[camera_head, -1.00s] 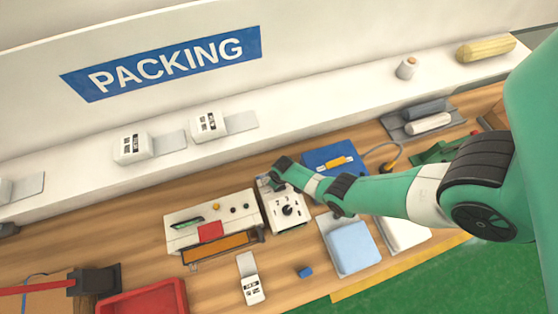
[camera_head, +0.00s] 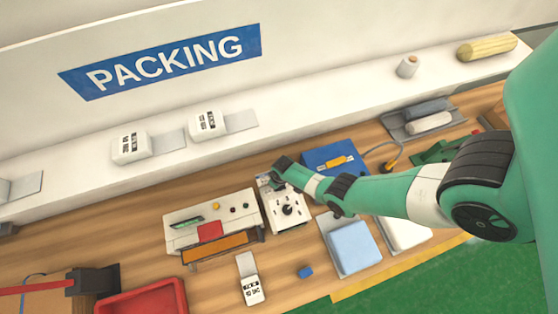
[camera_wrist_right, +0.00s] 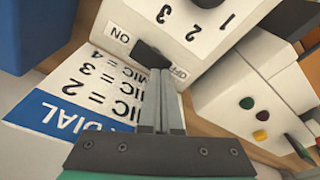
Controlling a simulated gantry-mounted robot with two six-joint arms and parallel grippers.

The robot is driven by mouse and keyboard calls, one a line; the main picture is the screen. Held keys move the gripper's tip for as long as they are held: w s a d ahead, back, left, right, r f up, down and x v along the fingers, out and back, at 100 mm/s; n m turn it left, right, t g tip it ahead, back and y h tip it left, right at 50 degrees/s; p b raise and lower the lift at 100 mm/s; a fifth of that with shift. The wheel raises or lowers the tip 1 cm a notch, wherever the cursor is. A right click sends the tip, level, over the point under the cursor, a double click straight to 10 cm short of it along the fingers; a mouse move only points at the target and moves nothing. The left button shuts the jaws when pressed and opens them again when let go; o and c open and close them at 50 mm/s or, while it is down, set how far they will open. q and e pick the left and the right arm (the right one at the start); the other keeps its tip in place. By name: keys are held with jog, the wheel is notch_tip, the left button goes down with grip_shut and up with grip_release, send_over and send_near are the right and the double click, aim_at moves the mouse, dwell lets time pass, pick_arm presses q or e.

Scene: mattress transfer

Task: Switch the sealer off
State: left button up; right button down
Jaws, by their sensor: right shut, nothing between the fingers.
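The sealer's white control box (camera_head: 287,210) stands on the wooden bench, with a black dial on its face. It fills the upper middle of the right wrist view (camera_wrist_right: 205,30). A black rocker switch (camera_wrist_right: 150,55) sits on it between the labels ON and OFF. My right gripper (camera_wrist_right: 161,73) is shut and empty, its fingertips at the switch's edge nearest the OFF label. I cannot tell whether they touch it. In the head view my right gripper (camera_head: 268,183) is at the box's back edge, partly hiding it. My left gripper is not in view.
A white machine (camera_head: 180,235) with a red patch and orange strip stands left of the box. A dial chart card (camera_wrist_right: 85,90) lies beside the box.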

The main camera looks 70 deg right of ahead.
jog(key=shift+f+b, duration=0.6)
jog(key=shift+f, duration=0.05)
dwell(0.4)
